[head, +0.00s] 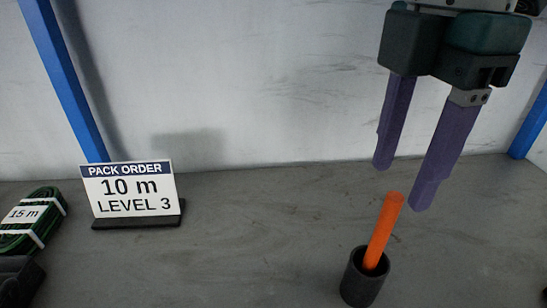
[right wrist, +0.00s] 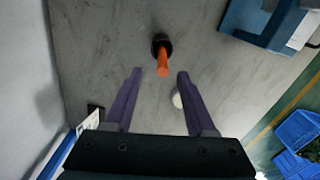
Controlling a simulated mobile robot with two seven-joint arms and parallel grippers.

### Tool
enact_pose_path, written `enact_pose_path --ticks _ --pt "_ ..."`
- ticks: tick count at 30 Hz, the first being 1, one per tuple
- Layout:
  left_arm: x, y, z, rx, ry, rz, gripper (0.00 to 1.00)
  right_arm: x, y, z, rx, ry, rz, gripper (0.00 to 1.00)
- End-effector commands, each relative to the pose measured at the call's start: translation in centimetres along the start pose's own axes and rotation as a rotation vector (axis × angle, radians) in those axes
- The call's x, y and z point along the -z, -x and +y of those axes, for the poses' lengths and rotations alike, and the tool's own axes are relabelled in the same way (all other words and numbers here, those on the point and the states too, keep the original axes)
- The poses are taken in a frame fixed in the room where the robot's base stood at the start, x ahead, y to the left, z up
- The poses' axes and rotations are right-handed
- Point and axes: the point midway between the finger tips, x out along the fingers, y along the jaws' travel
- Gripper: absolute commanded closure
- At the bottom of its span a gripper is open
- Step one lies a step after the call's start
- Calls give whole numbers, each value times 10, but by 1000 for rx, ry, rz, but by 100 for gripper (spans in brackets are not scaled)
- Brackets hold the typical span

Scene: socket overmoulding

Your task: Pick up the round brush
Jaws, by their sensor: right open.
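The round brush shows as an orange handle (head: 383,232) standing slightly tilted in a dark cup (head: 362,282) on the grey table. Its lower end is hidden inside the cup. My right gripper (head: 402,188) is open and empty, its two purple fingers pointing down just above the handle's top. In the right wrist view the orange handle (right wrist: 162,62) and the dark cup (right wrist: 157,42) lie ahead of the fingertips, between their lines. The right gripper (right wrist: 158,73) touches nothing there. My left gripper is not in view.
A sign (head: 129,190) reading "PACK ORDER 10 m LEVEL 3" stands at the left. A green cable coil (head: 42,212) labelled 15 m lies at the far left. The table between sign and cup is clear. A blue tray (right wrist: 268,24) shows in the right wrist view.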

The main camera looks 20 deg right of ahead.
Motion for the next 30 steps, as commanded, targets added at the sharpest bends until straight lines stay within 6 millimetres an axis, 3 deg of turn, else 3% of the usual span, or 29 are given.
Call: enact_pose_path --ticks 18,28,30 --pt "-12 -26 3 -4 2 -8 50 2 -88 1 1 0 0 44" --pt "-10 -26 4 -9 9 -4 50 2 -95 2 -2 1 1 44" --pt "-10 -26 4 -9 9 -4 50 2 -95 2 -2 1 1 51"
